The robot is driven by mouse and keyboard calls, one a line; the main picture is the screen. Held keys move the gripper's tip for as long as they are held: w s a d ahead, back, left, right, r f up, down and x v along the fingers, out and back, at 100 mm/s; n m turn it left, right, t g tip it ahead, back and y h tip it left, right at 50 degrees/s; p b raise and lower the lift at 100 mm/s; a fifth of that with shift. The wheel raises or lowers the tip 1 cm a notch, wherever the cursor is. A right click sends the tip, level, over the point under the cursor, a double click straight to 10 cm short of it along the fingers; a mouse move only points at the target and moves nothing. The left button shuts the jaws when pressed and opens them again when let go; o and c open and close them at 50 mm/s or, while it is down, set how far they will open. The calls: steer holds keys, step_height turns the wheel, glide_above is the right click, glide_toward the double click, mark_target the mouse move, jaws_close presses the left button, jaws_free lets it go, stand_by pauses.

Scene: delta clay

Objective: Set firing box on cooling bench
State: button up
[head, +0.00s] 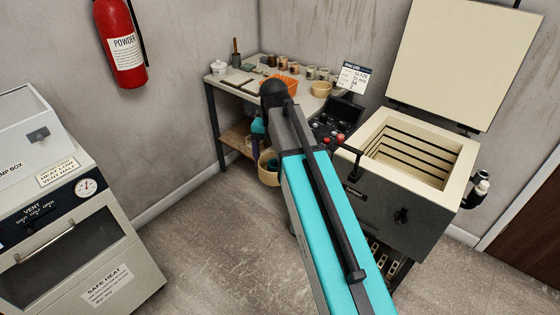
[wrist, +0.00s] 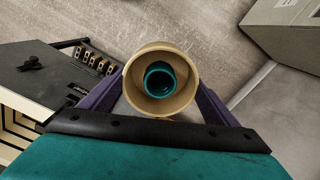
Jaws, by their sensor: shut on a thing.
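A round, tan, open-topped box (wrist: 134,84), which I take as the firing box, is clasped between the purple fingers of my gripper (wrist: 160,85) in the wrist view. A teal cup (wrist: 160,78) sits inside it. In the head view the tan box (head: 268,178) shows low in front of the corner bench, partly hidden behind my arm. My gripper (head: 257,145) is mostly hidden there too. A bench (head: 228,84) with a pale top stands in the corner; I cannot tell whether it is the cooling bench. Bowls, jars and an orange tray crowd its top.
An open, empty-looking kiln (head: 458,150) with its lid (head: 455,60) raised stands at right. A grey cabinet (head: 75,225) with a gauge and a "SAFE HEAT" label stands at left. A fire extinguisher (head: 121,45) hangs on the wall. Bare floor (head: 215,240) lies between cabinet and kiln.

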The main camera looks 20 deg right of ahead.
mark_target(272, 184)
steer(key=f+b, duration=0.6)
steer(key=a+f+b, duration=0.1)
steer(key=f+b, duration=0.2)
steer(key=f, duration=0.1)
stand_by(0.5)
